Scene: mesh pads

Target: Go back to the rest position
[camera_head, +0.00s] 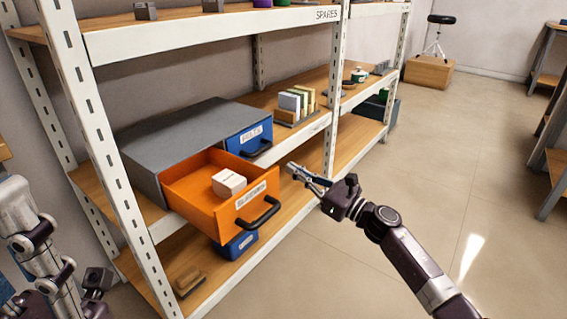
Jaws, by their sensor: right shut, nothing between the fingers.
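My right gripper (306,176) is shut and empty. It is held in the air just right of the open orange drawer (225,208), in front of the shelf. The drawer is pulled out of a grey cabinet (160,145), with a white box (229,183) lying inside. The drawer's black handle (259,216) is apart from the gripper in the picture. My left arm (40,245) shows at the lower left edge; I cannot make out its gripper fingers there.
A shelf rack with white posts (98,130) fills the left side. A closed blue drawer (249,138) is beside the orange one; a blue bin (236,245) sits below. A block holder (296,117) stands on the middle shelf. The floor (440,160) at right is open.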

